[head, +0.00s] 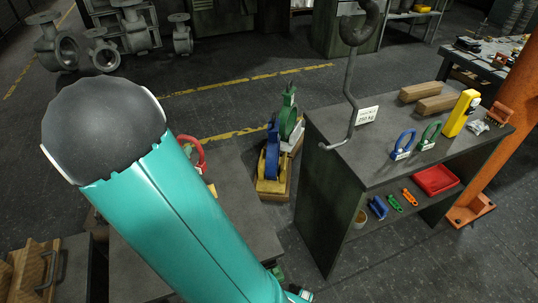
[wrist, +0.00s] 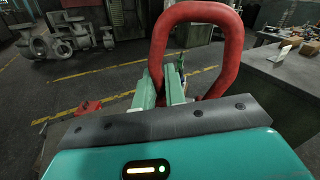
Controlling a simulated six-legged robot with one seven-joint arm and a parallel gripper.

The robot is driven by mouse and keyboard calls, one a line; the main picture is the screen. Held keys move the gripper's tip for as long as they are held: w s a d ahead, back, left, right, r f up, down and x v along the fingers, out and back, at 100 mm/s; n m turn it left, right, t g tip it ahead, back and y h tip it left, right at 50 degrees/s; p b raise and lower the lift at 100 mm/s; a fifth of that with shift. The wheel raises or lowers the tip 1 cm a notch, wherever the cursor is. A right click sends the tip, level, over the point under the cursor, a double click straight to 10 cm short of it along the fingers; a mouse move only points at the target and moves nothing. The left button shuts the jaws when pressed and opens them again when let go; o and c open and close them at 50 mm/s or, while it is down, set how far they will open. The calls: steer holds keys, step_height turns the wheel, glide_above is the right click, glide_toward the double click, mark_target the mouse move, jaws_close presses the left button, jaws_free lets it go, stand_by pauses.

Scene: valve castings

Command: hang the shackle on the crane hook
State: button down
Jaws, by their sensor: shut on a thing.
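The red shackle (wrist: 228,60) is a thick loop that fills the upper middle of the wrist view. My gripper (wrist: 172,78) is shut on its left side, and the loop stands up beyond the jaws. In the head view a red curve of the shackle (head: 197,152) shows beside my teal arm, which hides the jaws.
An orange post (head: 500,150) is at right.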

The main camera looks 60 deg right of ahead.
steer(key=s+d+m+g+y, duration=0.1)
steer(key=s+d+m+g, duration=0.4)
steer(key=s, duration=0.4)
steer(key=s+d+r+m+g+y, duration=0.1)
steer(key=s+d+m+g, duration=0.2)
steer(key=s+g, duration=0.55)
steer(key=s+d+m+g+y, duration=0.1)
steer(key=s+d+m+g, duration=0.3)
steer(key=s, duration=0.6)
steer(key=s+d+f, duration=0.3)
steer(key=s+d, duration=0.4)
steer(key=d, duration=0.2)
steer(key=shift+s+d+f, duration=0.15)
steer(key=shift+d, duration=0.1)
steer(key=c, duration=1.4)
jaws_free()
steer(key=shift+o, duration=0.2)
steer(key=shift+a, duration=0.1)
